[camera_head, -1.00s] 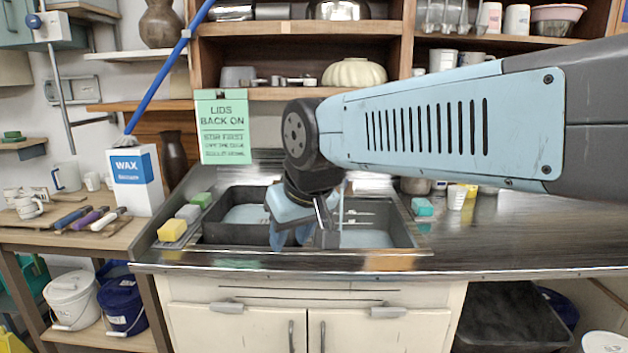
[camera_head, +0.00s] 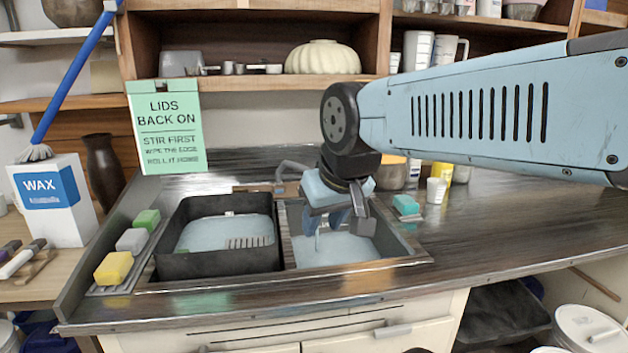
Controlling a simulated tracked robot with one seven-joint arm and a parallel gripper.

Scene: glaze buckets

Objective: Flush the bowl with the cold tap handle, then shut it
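The sink has two basins. The right sink bowl (camera_head: 345,252) has a pale bottom, and the left basin holds a dark grey tub (camera_head: 205,264) with pale liquid-looking contents. A grey curved tap spout (camera_head: 297,166) shows at the back, partly hidden by my arm. I cannot pick out the cold tap handle. My gripper (camera_head: 326,234) points down over the right bowl, in front of the tap area. Its blue fingers are small and partly overlapped, so their opening is unclear. I see nothing held. A thin line below the fingers is too small to identify.
Yellow, grey and green sponges (camera_head: 113,268) line the sink's left edge. A teal sponge (camera_head: 405,204) and small cups (camera_head: 436,190) stand to the right. A green sign (camera_head: 166,127) hangs behind. The right-hand counter (camera_head: 520,210) is largely clear.

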